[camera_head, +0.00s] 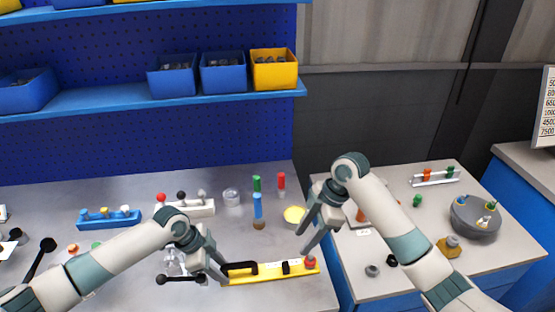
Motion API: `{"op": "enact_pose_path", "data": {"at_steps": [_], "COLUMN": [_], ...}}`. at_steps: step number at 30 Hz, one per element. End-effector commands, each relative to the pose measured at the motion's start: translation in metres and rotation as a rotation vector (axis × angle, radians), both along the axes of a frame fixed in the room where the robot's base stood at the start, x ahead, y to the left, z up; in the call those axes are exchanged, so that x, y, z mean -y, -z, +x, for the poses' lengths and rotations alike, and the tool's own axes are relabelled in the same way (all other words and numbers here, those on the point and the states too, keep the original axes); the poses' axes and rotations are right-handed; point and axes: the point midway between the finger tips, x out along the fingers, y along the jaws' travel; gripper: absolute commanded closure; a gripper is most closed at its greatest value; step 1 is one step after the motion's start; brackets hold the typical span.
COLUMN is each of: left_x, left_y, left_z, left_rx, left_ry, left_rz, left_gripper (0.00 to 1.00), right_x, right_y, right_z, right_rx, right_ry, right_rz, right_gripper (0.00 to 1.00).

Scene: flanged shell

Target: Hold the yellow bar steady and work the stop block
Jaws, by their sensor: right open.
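The yellow bar (268,275) lies near the front of the grey worktop. It carries a black handle (240,266) at its left end, a small black block (285,267) right of the middle and a red knob (310,261) at its right end. I cannot tell which part is the stop block. My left gripper (222,271) is at the bar's left end, beside the black handle; whether its fingers close on anything is unclear. My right gripper (303,243) is open and empty, tilted down above the bar's right end, apart from the red knob.
Behind the bar stand a blue-topped cylinder (258,208), a yellow disc (294,215) and a white rack with knobs (190,207). A black-ended rod (180,280) lies left of the bar. A gap separates this worktop from the right-hand table (410,275).

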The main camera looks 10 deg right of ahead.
Motion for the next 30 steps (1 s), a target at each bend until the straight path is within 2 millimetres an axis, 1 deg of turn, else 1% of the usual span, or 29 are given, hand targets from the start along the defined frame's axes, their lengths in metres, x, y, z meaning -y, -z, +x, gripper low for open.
{"op": "enact_pose_path", "data": {"at_steps": [9, 14, 17, 20, 30], "left_x": [0.000, -0.003, -0.008, -0.013, -0.035], "left_y": [-0.001, -0.008, -0.017, -0.030, -0.084], "left_z": [0.000, 0.001, 0.001, 0.001, 0.001], "left_rx": [0.000, 0.001, 0.001, 0.002, 0.002], "left_ry": [0.000, 0.000, 0.000, 0.000, -0.001], "left_rz": [0.000, 0.000, 0.001, 0.001, 0.000], "left_gripper": [0.66, 0.66, 0.66, 0.66, 0.66], "right_x": [0.000, 0.000, 0.000, 0.000, 0.000], "right_y": [0.000, 0.000, 0.000, 0.000, 0.000], "right_z": [0.000, 0.000, 0.000, 0.000, 0.000], "right_rx": [0.000, 0.000, 0.000, 0.000, 0.000], "right_ry": [0.000, 0.000, 0.000, 0.000, 0.000], "right_rz": [0.000, 0.000, 0.000, 0.000, 0.000], "right_gripper": [0.58, 0.58, 0.58, 0.58, 0.58]}}
